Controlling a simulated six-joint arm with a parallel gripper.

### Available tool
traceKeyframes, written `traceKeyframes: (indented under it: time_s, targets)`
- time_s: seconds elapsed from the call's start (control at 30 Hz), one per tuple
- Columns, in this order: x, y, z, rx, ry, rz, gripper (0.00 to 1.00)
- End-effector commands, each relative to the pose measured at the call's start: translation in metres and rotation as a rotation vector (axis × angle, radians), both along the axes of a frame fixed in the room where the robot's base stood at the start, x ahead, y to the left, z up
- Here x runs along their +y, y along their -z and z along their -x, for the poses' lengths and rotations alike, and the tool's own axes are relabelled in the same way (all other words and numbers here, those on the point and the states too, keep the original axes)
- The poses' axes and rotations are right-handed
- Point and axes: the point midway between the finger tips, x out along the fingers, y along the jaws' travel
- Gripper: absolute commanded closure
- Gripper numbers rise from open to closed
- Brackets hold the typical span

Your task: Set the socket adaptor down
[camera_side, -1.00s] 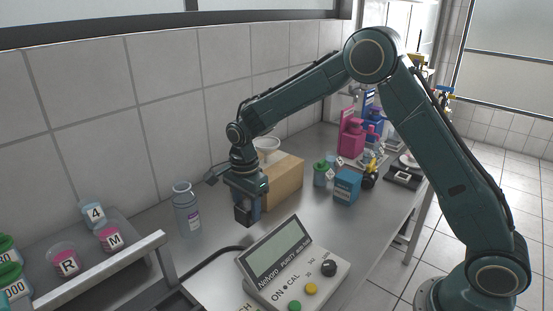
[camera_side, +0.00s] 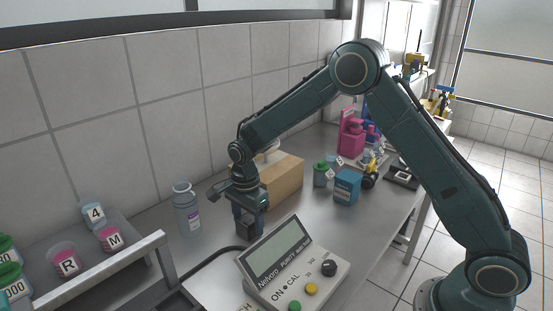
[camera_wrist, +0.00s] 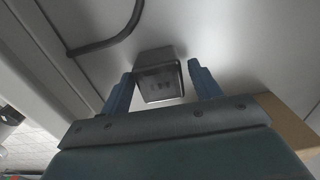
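The socket adaptor (camera_side: 246,229) is a small dark block standing on the metal bench, behind the purity meter. In the wrist view the adaptor (camera_wrist: 160,82) lies between and just beyond the two blue fingertips, its face with dark slots towards the camera. My gripper (camera_side: 251,217) points down over it. In the wrist view my gripper (camera_wrist: 161,75) has its fingers spread on either side of the adaptor, with narrow gaps showing. It looks open.
The purity meter (camera_side: 279,250) stands close in front of the adaptor. A cardboard box (camera_side: 284,182) is right behind my gripper, and a clear bottle (camera_side: 187,210) stands to the left. A black cable (camera_wrist: 110,38) curves over the bench nearby. A blue box (camera_side: 346,187) is farther right.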

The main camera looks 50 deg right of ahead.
Motion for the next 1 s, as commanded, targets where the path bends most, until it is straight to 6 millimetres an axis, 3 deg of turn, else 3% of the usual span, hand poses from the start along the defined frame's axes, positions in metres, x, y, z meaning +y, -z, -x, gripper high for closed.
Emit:
traceKeyframes:
  time_s: [0.53,0.77,1.0]
  targets:
    - [0.000,-0.010,0.000,-0.002,0.000,0.000,0.33]
    - [0.000,-0.037,-0.001,-0.004,0.000,0.000,0.33]
    - [0.000,-0.077,-0.001,-0.004,0.000,-0.001,0.33]
